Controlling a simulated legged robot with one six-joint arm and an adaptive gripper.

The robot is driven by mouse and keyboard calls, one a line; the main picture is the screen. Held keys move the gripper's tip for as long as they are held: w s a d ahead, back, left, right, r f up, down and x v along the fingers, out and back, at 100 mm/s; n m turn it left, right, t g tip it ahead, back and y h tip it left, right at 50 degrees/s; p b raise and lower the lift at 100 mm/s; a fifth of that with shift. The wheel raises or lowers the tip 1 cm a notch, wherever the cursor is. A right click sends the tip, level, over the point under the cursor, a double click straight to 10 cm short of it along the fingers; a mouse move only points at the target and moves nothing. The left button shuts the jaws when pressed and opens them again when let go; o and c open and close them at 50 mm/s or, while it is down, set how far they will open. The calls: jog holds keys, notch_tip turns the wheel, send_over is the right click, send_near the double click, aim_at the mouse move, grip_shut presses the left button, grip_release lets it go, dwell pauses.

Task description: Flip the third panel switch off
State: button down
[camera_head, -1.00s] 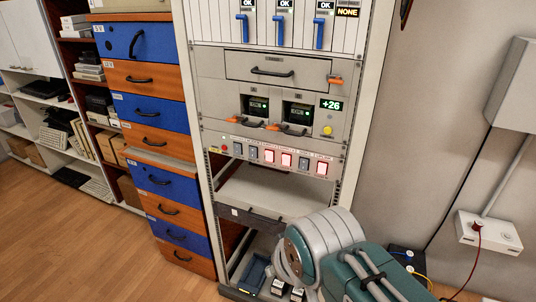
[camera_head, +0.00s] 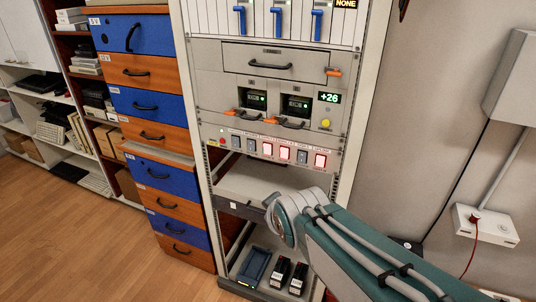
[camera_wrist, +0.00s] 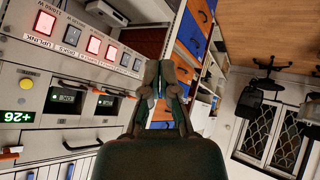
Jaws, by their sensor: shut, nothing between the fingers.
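The switch panel (camera_head: 334,162) is a pale strip on the rack with a row of rocker switches. From the left in the head view, two are grey and unlit, the third switch (camera_head: 267,149) glows red, the fourth glows red, the fifth is grey and the last glows red. The wrist view shows the row reversed, with the third switch (camera_wrist: 111,53) lit. My gripper (camera_wrist: 159,66) is shut and empty, its fingertips apart from the panel and appearing right of the row in the wrist view. In the head view my wrist hides most of it, below the panel.
A module with two small displays, orange-tipped handles and a yellow button (camera_head: 325,123) sits above the switches. Below is a shelf (camera_head: 245,182) with a dark-fronted drawer. Blue and orange drawers (camera_head: 170,180) stand left. A white wall box (camera_head: 485,225) is right.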

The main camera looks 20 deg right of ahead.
jog(key=w+d+f+n+t, duration=0.3)
jog(key=w+n+t, duration=0.2)
jog(key=w+n, duration=0.2)
jog(key=w+d+f+n+t+y, duration=0.1)
jog(key=w+d+f+n+t, duration=0.2)
jog(key=w+n, duration=0.4)
jog(key=shift+w+d+f+n+t, duration=0.15)
jog(key=shift+d+f+n+t, duration=0.15)
jog(key=shift+d+n+t, duration=0.55)
jog(key=shift+a+m+t, duration=0.2)
jog(key=shift+m+t, duration=0.05)
jog(key=shift+m, duration=0.1)
send_near(264, 147)
jog(key=w+a, duration=0.3)
jog(key=w, duration=0.1)
jog(key=shift+w+d+r, duration=0.2)
jog(key=shift+w+d, duration=0.8)
jog(key=shift+d, duration=0.1)
jog(key=shift+w+d, duration=0.4)
jog(key=shift+d, duration=0.05)
